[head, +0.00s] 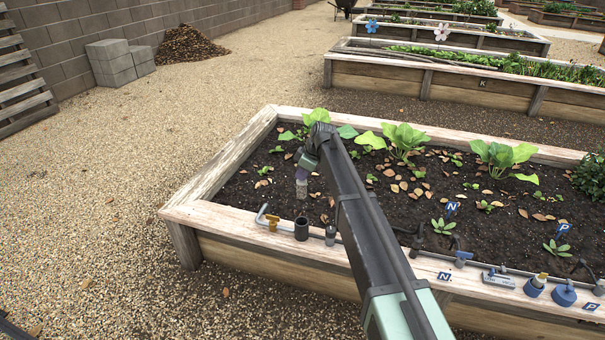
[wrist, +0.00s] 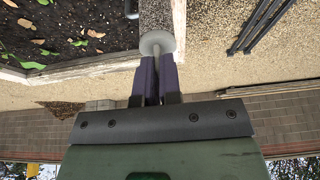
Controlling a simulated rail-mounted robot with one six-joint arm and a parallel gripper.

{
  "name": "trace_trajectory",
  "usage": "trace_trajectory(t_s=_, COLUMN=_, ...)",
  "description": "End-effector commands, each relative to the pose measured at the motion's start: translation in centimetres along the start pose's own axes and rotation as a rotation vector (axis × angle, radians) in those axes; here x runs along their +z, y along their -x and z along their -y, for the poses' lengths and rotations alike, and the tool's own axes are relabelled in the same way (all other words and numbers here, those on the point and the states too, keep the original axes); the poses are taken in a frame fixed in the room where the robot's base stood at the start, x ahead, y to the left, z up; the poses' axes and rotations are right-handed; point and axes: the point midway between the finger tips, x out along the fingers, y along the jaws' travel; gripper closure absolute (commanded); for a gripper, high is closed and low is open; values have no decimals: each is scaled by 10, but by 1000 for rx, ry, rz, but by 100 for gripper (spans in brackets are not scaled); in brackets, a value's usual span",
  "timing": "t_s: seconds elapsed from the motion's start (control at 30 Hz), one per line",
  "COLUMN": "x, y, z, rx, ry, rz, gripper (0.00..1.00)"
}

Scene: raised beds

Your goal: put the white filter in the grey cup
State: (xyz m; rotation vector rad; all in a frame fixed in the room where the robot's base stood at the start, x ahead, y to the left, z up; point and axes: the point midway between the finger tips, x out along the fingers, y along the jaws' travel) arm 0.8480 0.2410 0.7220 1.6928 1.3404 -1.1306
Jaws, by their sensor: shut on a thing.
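My gripper (head: 304,161) is shut on the white filter, holding it upright above the front of the near bed. The filter (head: 301,188) shows below the fingers as a pale top over a mottled grey body. In the wrist view its white round cap (wrist: 157,43) is just beyond the purple fingertips (wrist: 156,60), with the mottled body past it. The dark grey cup (head: 301,229) stands on the bed's front wooden rim, below the filter and apart from it. I cannot tell the cup in the wrist view.
A bent pipe with a yellow handle (head: 272,221) is left of the cup, and a small grey fitting (head: 330,235) is close on its right. More fittings and blue labelled parts (head: 535,285) line the rim to the right. Leafy plants (head: 404,140) grow behind in the soil.

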Motion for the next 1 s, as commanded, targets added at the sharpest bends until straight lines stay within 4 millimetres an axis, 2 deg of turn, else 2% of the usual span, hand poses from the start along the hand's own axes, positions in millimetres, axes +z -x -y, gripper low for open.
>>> trace_trajectory(t_s=0.17, x=-1, y=2, z=0, rx=0, ry=0, rz=0, gripper=100)
trace_trajectory(t_s=0.67, x=-14, y=33, z=0, rx=0, ry=0, rz=0, gripper=100)
trace_trajectory(t_s=1.0, x=-13, y=31, z=0, rx=0, ry=0, rz=0, gripper=100)
